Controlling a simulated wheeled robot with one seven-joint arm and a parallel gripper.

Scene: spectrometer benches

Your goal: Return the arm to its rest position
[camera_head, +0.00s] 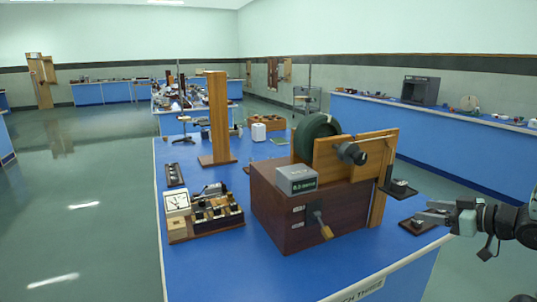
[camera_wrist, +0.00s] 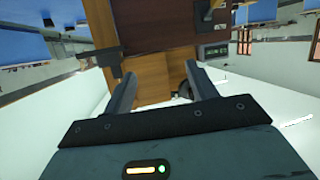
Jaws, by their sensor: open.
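My gripper (camera_head: 432,213) is at the right in the head view, beside the right front corner of the blue bench (camera_head: 200,268). In the wrist view my gripper (camera_wrist: 160,85) has its two fingers spread apart, with nothing held between them. A wooden apparatus (camera_wrist: 155,65) shows beyond the fingers. In the head view the arm comes in from the right edge, and most of it is out of frame. A small dark plate (camera_head: 418,227) lies on the bench close below the fingers; I cannot tell whether they touch it.
A large brown box (camera_head: 275,215) with a lever, a dark wheel (camera_head: 315,135) and a wooden upright stands left of my gripper. A small dark device (camera_head: 400,187) is close behind the fingers. A clock instrument (camera_head: 178,202) is further left. Open floor (camera_head: 480,270) lies right of the bench.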

